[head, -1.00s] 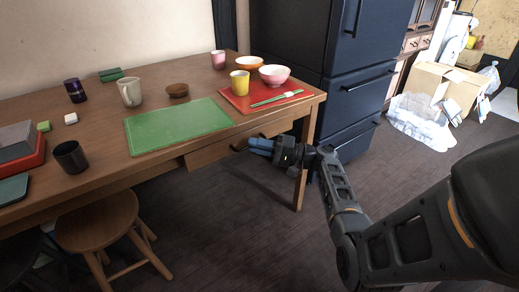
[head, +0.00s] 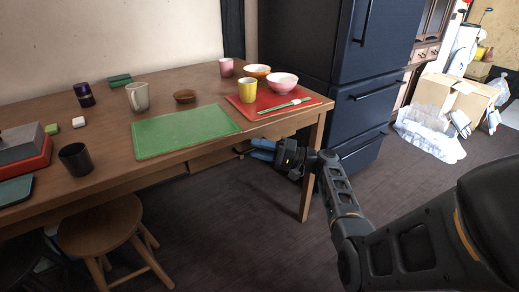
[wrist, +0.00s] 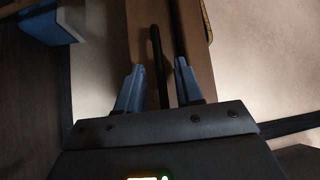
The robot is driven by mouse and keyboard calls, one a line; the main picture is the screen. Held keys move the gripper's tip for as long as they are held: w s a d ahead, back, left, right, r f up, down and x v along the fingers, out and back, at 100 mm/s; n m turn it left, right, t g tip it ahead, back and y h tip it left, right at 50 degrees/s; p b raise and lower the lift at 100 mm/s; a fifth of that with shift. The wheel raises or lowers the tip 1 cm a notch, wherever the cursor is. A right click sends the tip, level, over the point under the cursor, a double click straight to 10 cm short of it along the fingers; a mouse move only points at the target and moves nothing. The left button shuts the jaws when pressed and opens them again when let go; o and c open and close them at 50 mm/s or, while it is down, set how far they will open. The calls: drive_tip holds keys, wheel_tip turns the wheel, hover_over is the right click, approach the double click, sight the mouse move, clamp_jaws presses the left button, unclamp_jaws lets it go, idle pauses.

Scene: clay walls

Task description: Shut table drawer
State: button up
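The wooden table (head: 95,125) has a drawer (head: 212,158) under its front edge, below the green mat. The drawer front also shows in the wrist view (wrist: 199,50) as a brown band, with a dark bar handle (wrist: 156,45) along it. My gripper (head: 254,149) is at the drawer front, near the table's right leg. In the wrist view, its two blue fingers (wrist: 158,64) are apart, one on each side of the handle, with gaps visible. Whether the fingertips touch the drawer front cannot be told. How far the drawer stands out is hard to see.
On the tabletop are a green mat (head: 185,132), a red tray (head: 275,107) with a yellow cup and bowls, and a dark cup (head: 75,159) near the front edge. A stool (head: 100,228) stands below at left. A dark fridge (head: 345,60) stands behind the table's right end.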

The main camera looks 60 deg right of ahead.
drive_tip(key=v, duration=0.7)
drive_tip(key=shift+s, duration=0.3)
drive_tip(key=shift+d, duration=0.1)
drive_tip(key=w+a+f+g+h, duration=0.1)
drive_tip(key=w+a+f+g, duration=0.2)
drive_tip(key=a+f, duration=0.75)
drive_tip(key=s+a+f+g+h, duration=0.15)
drive_tip(key=a+f, duration=0.25)
drive_tip(key=a, duration=0.4)
drive_tip(key=s+a+f+g+h, duration=0.1)
drive_tip(key=s+a+f+g, duration=0.2)
drive_tip(key=a+f, duration=0.3)
drive_tip(key=s+a+r+n+g+h, duration=0.1)
drive_tip(key=s+a+n+g+h, duration=0.15)
drive_tip(key=s+a, duration=0.5)
drive_tip(key=s+a+r+n+t, duration=0.2)
drive_tip(key=s+a+r+n, duration=0.15)
drive_tip(key=r, duration=0.55)
drive_tip(key=s+a+r+n+t+y, duration=0.1)
drive_tip(key=s+a+r+n+t, duration=0.25)
drive_tip(key=r, duration=0.55)
drive_tip(key=s+a+r+n, duration=0.3)
drive_tip(key=s+r+n, duration=0.15)
drive_tip(key=r, duration=0.35)
wheel_tip(320, 180, up, 19)
drive_tip(key=p, duration=1.8)
drive_tip(key=shift+s, duration=0.45)
